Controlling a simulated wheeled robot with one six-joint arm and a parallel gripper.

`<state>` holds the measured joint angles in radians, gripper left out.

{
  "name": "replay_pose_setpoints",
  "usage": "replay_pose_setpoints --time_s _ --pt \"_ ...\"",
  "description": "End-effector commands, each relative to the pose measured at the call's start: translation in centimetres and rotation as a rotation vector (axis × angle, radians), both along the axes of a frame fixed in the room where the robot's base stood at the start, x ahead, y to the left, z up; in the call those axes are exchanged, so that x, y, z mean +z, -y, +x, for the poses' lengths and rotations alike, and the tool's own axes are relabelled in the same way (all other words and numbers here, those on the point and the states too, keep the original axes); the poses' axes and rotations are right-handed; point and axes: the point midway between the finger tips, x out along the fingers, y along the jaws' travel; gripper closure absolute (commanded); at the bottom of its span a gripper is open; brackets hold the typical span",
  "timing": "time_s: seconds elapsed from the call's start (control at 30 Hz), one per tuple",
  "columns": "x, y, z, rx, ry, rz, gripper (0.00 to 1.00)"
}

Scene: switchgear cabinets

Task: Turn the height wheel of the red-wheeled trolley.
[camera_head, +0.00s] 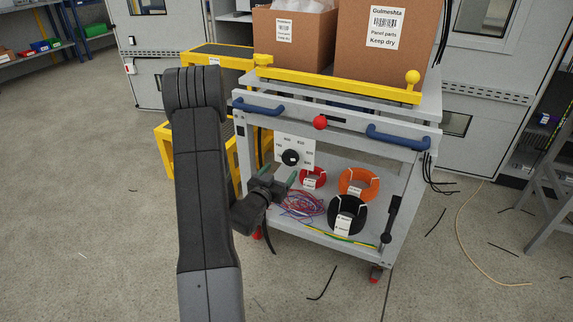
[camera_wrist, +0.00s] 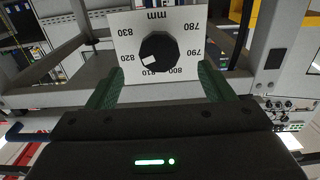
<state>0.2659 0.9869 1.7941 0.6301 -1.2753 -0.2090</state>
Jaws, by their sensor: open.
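The trolley (camera_head: 340,100) is grey with red castor wheels and stands in front of me. Its height wheel (camera_head: 291,157) is a round black knob on a white scale plate (camera_head: 308,146) under the top, left of centre. In the wrist view the height wheel (camera_wrist: 158,50) appears upside down, its white mark between 810 and 820 mm. My gripper (camera_head: 278,178) is open and empty, just below and in front of the wheel. In the wrist view its green fingers (camera_wrist: 159,85) stand apart on either side below the knob. I see no contact with it.
Two cardboard boxes (camera_head: 385,35) stand on the trolley top behind a yellow bar (camera_head: 340,86). Blue handles (camera_head: 398,137) and a red ball knob (camera_head: 320,122) sit on the front edge. Cable coils (camera_head: 347,214) lie on the lower shelf. A yellow step (camera_head: 165,150) stands left.

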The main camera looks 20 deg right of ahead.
Motion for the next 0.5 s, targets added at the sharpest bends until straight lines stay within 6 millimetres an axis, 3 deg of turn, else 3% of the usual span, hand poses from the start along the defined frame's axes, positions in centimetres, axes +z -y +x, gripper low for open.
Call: replay_pose_setpoints --time_s 0.2,0.5 --pt "-0.1 3.2 2.6 -0.001 0.003 -0.002 0.25" --pt "0.0 4.8 4.1 0.0 0.001 -0.001 0.25"
